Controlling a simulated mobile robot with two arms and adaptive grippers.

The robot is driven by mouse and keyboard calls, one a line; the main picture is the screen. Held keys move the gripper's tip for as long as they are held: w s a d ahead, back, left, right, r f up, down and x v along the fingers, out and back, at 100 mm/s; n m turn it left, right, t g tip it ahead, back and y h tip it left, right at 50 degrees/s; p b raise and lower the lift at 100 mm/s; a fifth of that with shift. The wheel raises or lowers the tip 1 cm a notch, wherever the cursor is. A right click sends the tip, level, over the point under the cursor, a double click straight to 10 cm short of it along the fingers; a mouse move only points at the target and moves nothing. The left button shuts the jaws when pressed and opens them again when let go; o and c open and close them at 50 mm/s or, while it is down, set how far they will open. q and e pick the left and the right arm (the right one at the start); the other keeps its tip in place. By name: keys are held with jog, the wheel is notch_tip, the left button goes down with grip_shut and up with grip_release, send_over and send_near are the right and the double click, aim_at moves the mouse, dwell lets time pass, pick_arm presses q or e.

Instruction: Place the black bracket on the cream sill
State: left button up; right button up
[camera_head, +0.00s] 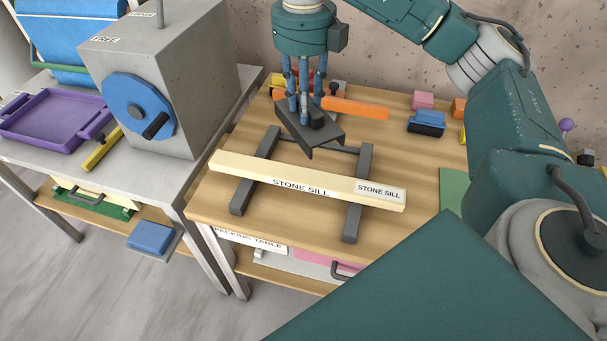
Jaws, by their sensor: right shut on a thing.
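The cream sill (240,170), labelled "STONE SILL", lies across a dark grey stand on the wooden packing table (420,225). The black bracket (325,136) is held in my right gripper (307,112), which points down from the top of the view. The gripper's fingers are closed around the upright part of the bracket. The bracket's flat dark plate shows below and around the fingertips. In the picture it appears just behind the sill, above the stand's rear bar; the exact gap is hard to tell. My left gripper is not in view.
An orange bar (362,109) lies behind the bracket. A blue block (426,123) and a pink block (423,100) sit at the back right. On the left table stand a grey machine with a blue dial (138,108) and a purple tray (58,122). The table front is clear.

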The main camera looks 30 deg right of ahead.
jog(key=m, duration=0.2)
jog(key=d+m, duration=0.1)
jog(key=d+r+m, duration=0.1)
jog(key=m, duration=0.1)
jog(key=shift+w+m, duration=0.3)
jog(key=shift+w, duration=0.05)
jog(key=m, duration=0.1)
jog(key=d+m, duration=0.1)
jog(key=shift+w+r+m, duration=0.15)
jog(key=shift+m, duration=0.15)
jog(key=shift+f+m, duration=0.3)
jog(key=b, duration=0.2)
send_over(312, 178)
notch_tip(312, 178, down, 8)
jog(key=f, duration=0.1)
notch_tip(312, 178, down, 10)
jog(key=shift+d+f+p, duration=0.1)
jog(key=shift+p, duration=0.7)
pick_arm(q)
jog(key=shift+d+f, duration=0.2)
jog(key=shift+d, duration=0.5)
pick_arm(e)
jog(key=shift+w+f, duration=0.1)
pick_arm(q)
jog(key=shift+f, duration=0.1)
